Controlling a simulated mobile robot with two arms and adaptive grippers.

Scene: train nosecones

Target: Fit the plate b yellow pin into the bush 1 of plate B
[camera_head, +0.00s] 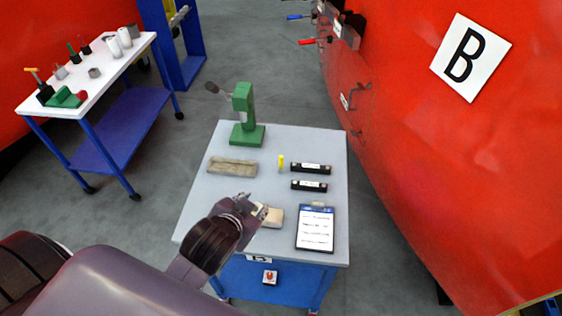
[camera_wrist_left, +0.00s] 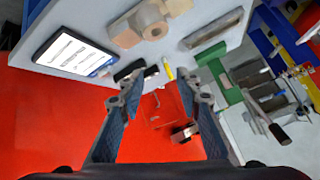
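The yellow pin (camera_head: 281,161) stands upright on the grey table, just left of two black plates. It also shows in the left wrist view (camera_wrist_left: 168,73), beyond the gap between my fingers. The far black plate (camera_head: 311,168) and the near black plate (camera_head: 309,185) carry white labels too small to read, so I cannot tell which is plate B. Their bushes cannot be made out. My left gripper (camera_head: 245,203) is over the near part of the table, short of the pin. In the wrist view its fingers (camera_wrist_left: 157,88) are spread and empty. My right gripper is not seen.
A beige block (camera_head: 273,217) is by my left gripper. A clipboard (camera_head: 315,228) lies at the near right, a long tray (camera_head: 232,166) at left and a green press (camera_head: 245,115) behind. The red nosecone (camera_head: 420,150) with a B sign (camera_head: 470,57) stands at right.

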